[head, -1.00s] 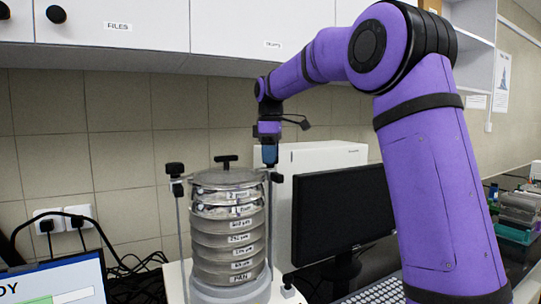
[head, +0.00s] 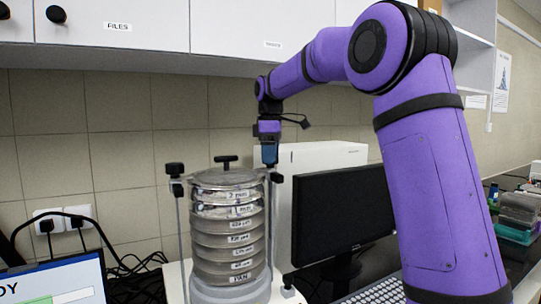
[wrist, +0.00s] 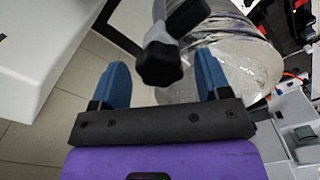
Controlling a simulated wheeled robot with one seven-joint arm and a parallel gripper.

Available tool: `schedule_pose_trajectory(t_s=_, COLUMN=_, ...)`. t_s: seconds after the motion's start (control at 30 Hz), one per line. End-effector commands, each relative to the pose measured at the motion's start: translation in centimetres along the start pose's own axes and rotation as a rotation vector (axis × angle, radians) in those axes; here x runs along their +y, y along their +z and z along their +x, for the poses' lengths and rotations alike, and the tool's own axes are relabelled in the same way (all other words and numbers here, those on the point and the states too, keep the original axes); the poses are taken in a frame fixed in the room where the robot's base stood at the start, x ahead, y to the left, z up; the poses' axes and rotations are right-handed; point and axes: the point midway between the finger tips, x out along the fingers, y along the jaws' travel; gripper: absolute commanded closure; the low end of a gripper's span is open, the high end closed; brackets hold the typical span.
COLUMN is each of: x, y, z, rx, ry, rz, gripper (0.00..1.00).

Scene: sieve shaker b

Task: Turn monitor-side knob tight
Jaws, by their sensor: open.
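The sieve shaker's stack of metal sieves (head: 228,228) stands on its pale base with a clamp rod on each side. The monitor-side knob is a black lobed knob (wrist: 160,64) in the wrist view, on the rod nearest the monitor (head: 343,210). My gripper (head: 267,160) points down over that rod's top. In the wrist view its two blue fingers (wrist: 164,78) are open, one on each side of the knob, with gaps visible on both sides. In the head view the fingers mostly hide the knob.
The other black knob (head: 174,169) tops the left rod, and a black handle (head: 226,160) sits on the lid. A white box (head: 320,156) stands behind the monitor. A laptop (head: 55,282) is at the lower left. Cabinets (head: 130,22) hang above.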

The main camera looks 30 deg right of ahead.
Motion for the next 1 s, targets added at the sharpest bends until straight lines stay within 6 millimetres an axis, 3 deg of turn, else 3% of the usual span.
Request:
schedule_pose_trajectory(t_s=0.6, x=0.1, y=0.0, z=-9.4, rx=0.001, ry=0.002, rz=0.000, gripper=0.30)
schedule_pose_trajectory(t_s=1.0, x=0.0, y=0.0, z=-10.6, rx=0.001, ry=0.001, rz=0.000, gripper=0.30)
